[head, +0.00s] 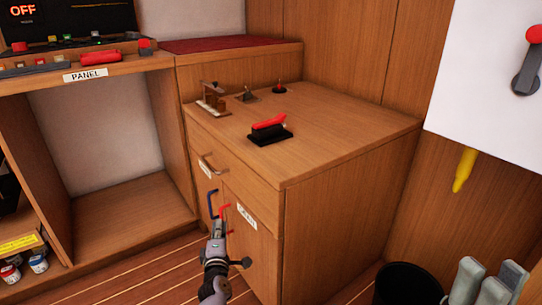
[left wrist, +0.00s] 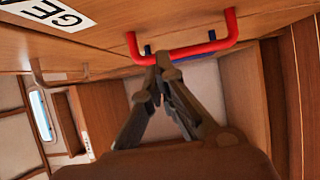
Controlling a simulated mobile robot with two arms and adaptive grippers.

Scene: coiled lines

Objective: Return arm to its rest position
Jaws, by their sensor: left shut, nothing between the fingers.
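My left gripper (head: 217,226) is low in front of the wooden cabinet (head: 345,205), near its front doors. In the left wrist view, its fingers (left wrist: 160,70) are shut with nothing between them. The red handle (head: 225,210) is just beyond the fingertips; it also shows in the left wrist view (left wrist: 200,49). The tips overlap its lower edge there, and I cannot tell whether they touch it. A blue handle (head: 210,203) is just left of the red one. My right gripper is in neither view.
A red-handled black device (head: 268,130) and several small fittings stand on the cabinet top. A metal drawer handle (head: 207,164) sticks out above the doors. An open shelf (head: 130,210) is at left. A black bin (head: 405,285) stands at lower right.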

